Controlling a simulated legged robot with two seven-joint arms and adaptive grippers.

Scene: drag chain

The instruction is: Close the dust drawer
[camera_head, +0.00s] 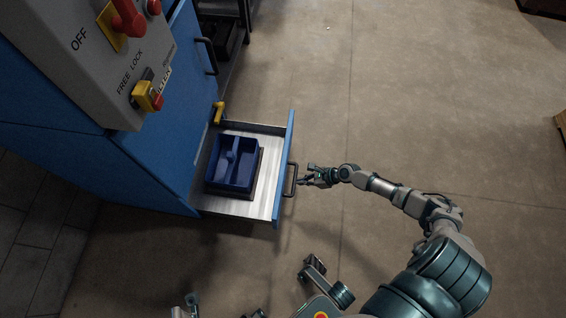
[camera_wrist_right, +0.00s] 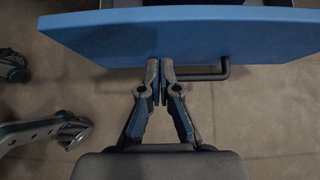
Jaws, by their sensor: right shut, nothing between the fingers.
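The dust drawer (camera_head: 272,203) stands pulled out of the blue cabinet (camera_head: 160,130). Its blue front panel (camera_head: 284,168) has a dark bar handle (camera_head: 291,179) on the outside. A blue divided bin (camera_head: 233,163) sits inside the drawer. My right gripper (camera_head: 302,175) is shut and empty, just outside the front panel by the handle. In the right wrist view my right gripper (camera_wrist_right: 160,72) has its fingertips together close to the blue panel (camera_wrist_right: 200,32), left of the handle (camera_wrist_right: 215,76). I cannot tell if they touch.
A grey control box (camera_head: 95,60) with red and yellow switches juts out at the upper left. A yellow latch or handle (camera_head: 218,112) is by the drawer's back corner. A cabinet door handle (camera_head: 208,55) is above.

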